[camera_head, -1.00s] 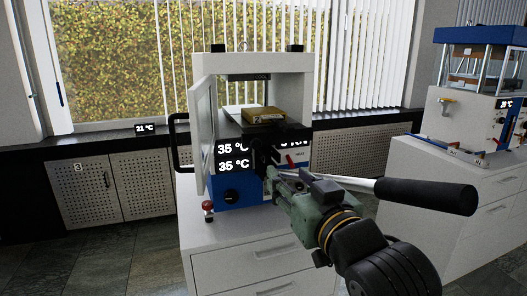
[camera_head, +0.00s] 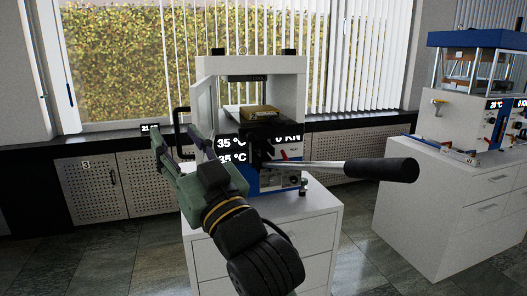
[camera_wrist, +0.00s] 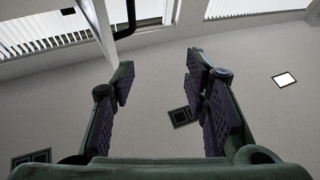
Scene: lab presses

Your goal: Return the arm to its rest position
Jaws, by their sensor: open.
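My gripper (camera_head: 175,148) is in front of the left side of the near press, pointing up and to the left. Its green fingers stand apart with nothing between them. In the wrist view my open gripper (camera_wrist: 160,85) faces the pale ceiling, with window blinds at the top of the picture. My arm reaches up from the bottom middle of the head view and covers part of the press's lower left side.
The near press (camera_head: 262,64) stands on a white drawer cabinet (camera_head: 315,225), with a brass-coloured block (camera_head: 259,112) inside. Its long black-handled lever (camera_head: 380,170) sticks out to the right. A second blue-topped press (camera_head: 480,40) stands at the right. Dark floor lies between the cabinets.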

